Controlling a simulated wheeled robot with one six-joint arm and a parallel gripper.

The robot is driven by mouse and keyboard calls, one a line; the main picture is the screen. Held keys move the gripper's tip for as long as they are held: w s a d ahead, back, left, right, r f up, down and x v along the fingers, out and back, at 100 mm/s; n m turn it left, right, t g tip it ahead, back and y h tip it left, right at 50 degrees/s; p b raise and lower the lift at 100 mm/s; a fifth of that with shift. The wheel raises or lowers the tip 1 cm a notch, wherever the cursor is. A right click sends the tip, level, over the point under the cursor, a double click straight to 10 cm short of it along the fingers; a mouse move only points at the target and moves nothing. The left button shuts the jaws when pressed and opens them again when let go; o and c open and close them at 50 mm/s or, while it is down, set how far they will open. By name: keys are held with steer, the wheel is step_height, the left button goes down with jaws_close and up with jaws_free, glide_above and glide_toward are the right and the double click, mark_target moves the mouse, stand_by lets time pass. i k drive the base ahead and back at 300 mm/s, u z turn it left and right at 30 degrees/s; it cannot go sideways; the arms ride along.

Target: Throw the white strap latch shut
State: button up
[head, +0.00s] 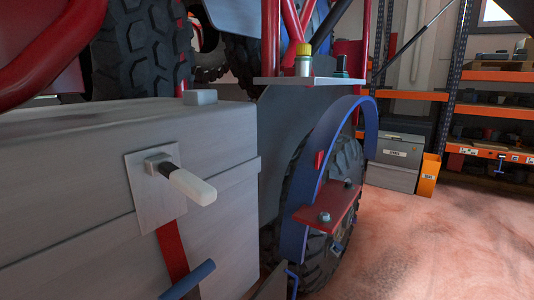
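The white strap latch (193,187) is a lever with a rounded white grip on a dark shank. It sits on a square metal plate (144,206) on the front of a large grey box (75,221) at the left. The lever sticks out from the plate toward the lower right, its tip standing clear of the box. A red strap (172,250) runs down the box from below the plate. A blue bar (188,281) lies across the strap low in the picture. I cannot make out my gripper in this view.
Right of the box are a truck wheel (345,163) under a blue curved fender (316,180) and a red bracket (331,206) with bolts. A small ledge (309,81) holds a yellow-capped bottle (303,62). Shelves and an orange bin (429,175) stand behind. The floor at right is clear.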

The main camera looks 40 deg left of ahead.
mark_target(199, 191)
steer(key=u, duration=0.05)
steer(key=i, duration=0.4)
steer(key=u, duration=3)
